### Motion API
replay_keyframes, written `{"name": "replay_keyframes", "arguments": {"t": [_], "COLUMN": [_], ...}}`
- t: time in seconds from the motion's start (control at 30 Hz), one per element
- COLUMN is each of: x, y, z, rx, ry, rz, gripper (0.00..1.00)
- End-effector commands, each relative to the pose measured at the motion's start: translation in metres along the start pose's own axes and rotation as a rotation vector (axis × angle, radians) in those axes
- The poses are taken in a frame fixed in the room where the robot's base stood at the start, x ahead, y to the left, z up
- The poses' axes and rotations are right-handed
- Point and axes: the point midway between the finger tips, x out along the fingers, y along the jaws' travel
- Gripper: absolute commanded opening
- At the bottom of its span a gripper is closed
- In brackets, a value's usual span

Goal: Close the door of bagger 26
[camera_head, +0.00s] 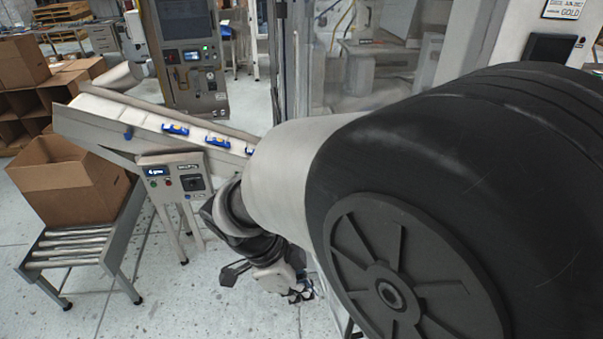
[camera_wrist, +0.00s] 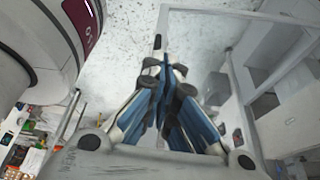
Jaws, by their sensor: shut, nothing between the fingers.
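My gripper (camera_head: 300,292) hangs low at bottom centre in the head view, beyond my large dark arm joint. In the wrist view its blue-padded fingers (camera_wrist: 165,70) are closed together and hold nothing. A clear panel in a grey frame (camera_wrist: 215,18), apparently the bagger's door, spans the upper right of the wrist view. A small dark part sits on its left edge, just above my fingertips; I cannot tell whether they touch. In the head view, a glazed machine (camera_head: 365,75) stands behind my arm. My arm hides much of it, and no number 26 is readable.
An inclined conveyor (camera_head: 110,105) carries blue packs left of my arm, with a control box (camera_head: 172,180) below. A control cabinet (camera_head: 190,65) stands behind. Speckled floor is clear at bottom centre.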

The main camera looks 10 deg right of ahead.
Motion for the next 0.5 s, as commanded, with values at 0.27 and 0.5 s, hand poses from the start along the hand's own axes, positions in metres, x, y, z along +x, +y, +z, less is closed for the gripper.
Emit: {"name": "replay_keyframes", "arguments": {"t": [0.27, 0.5], "x": [0.063, 0.083], "y": [0.001, 0.0], "z": [-0.001, -0.025], "rx": [0.0, 0.004], "ry": [0.003, -0.001], "rz": [0.006, 0.002], "gripper": [0.0, 0.0]}}
